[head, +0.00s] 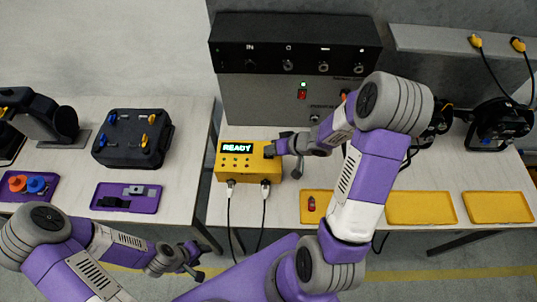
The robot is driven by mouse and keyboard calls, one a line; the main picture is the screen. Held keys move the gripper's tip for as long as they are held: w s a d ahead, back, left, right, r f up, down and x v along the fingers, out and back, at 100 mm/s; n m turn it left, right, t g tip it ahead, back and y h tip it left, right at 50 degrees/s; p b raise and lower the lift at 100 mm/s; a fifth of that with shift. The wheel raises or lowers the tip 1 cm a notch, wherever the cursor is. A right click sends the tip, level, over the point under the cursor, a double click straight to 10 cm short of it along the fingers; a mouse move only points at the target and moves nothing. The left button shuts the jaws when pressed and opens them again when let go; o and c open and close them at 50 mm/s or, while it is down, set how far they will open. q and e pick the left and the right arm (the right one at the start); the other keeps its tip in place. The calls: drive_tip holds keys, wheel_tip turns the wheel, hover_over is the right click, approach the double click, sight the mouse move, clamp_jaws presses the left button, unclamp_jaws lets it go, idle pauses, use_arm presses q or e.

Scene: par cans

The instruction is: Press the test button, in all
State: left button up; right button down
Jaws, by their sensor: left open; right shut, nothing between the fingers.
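A yellow tester box (222,172) stands at the front of the middle table, its display reading READY. Small buttons show in a row below the display; I cannot tell which is the test button. Two cables (231,205) are plugged into its front. My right gripper (271,151) is shut and empty at the box's right end, covering part of its top; I cannot tell if it touches. My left gripper (196,262) is open and empty, low in front of the gap between the tables. A black par can (37,118) stands at the left and another (497,124) at the far right.
A black case (133,139) and a purple tray (126,207) are on the left table. Yellow trays (420,208) line the right front edge, one holding a small red part (311,204). A dark control panel (295,45) rises behind the tester. My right arm hides much of the table.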

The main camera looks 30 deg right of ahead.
sight(271, 156)
drive_tip(key=shift+f, duration=0.15)
drive_tip(key=shift+f, duration=0.3)
drive_tip(key=shift+f, duration=0.35)
idle(0.5)
idle(0.4)
drive_tip(key=shift+r+p, duration=0.8)
drive_tip(key=shift+p, duration=0.1)
wheel_tip(271, 156, up, 5)
drive_tip(key=p, duration=0.6)
